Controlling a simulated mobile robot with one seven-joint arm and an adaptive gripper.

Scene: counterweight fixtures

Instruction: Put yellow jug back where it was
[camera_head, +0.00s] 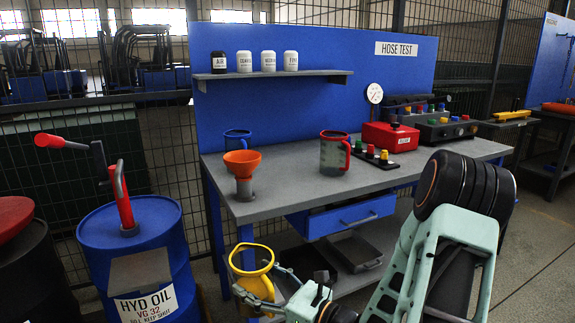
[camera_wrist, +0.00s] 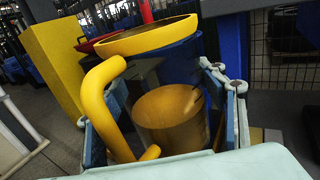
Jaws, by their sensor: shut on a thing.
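The yellow jug (camera_head: 257,286) has a yellow rim and handle. In the head view it is at the bottom, in front of the left end of the workbench (camera_head: 300,195). My gripper (camera_head: 262,292) is shut on it, with a finger on either side of its body. In the wrist view the jug (camera_wrist: 170,118) fills the middle, with a see-through wall and a yellowish fill low inside. Its handle is at the left, and it looks tilted there. My gripper's fingers (camera_wrist: 170,95) flank it.
On the bench stand an orange funnel (camera_head: 243,158), a blue mug (camera_head: 237,140), a red-rimmed jug (camera_head: 334,153) and a red box (camera_head: 390,137). A blue oil drum (camera_head: 140,250) with a red-handled pump stands left. Bare benchtop lies between funnel and red-rimmed jug.

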